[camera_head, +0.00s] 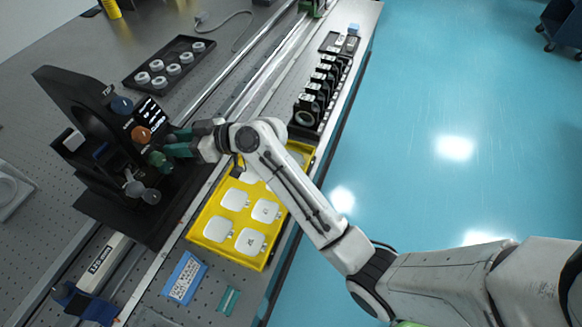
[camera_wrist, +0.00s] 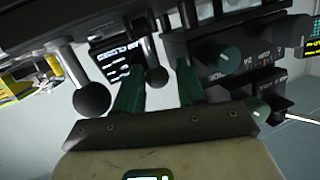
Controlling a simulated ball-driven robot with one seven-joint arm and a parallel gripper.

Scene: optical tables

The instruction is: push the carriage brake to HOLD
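I cannot tell which part is the carriage brake, and no HOLD mark is readable. My gripper (camera_head: 172,142) is at the instrument's right side, near the orange and green knobs. In the wrist view its two green fingers stand apart and the gripper (camera_wrist: 157,78) is open. A dark ball-ended lever (camera_wrist: 157,76) appears between the fingertips; contact is unclear. Another ball (camera_wrist: 92,99) is left of them.
A yellow tray (camera_head: 202,243) with white square pieces lies below my forearm. A black tray (camera_head: 135,84) of round parts is behind. Black mounts (camera_head: 308,102) line the table's right edge. Long rails (camera_head: 235,88) cross the table.

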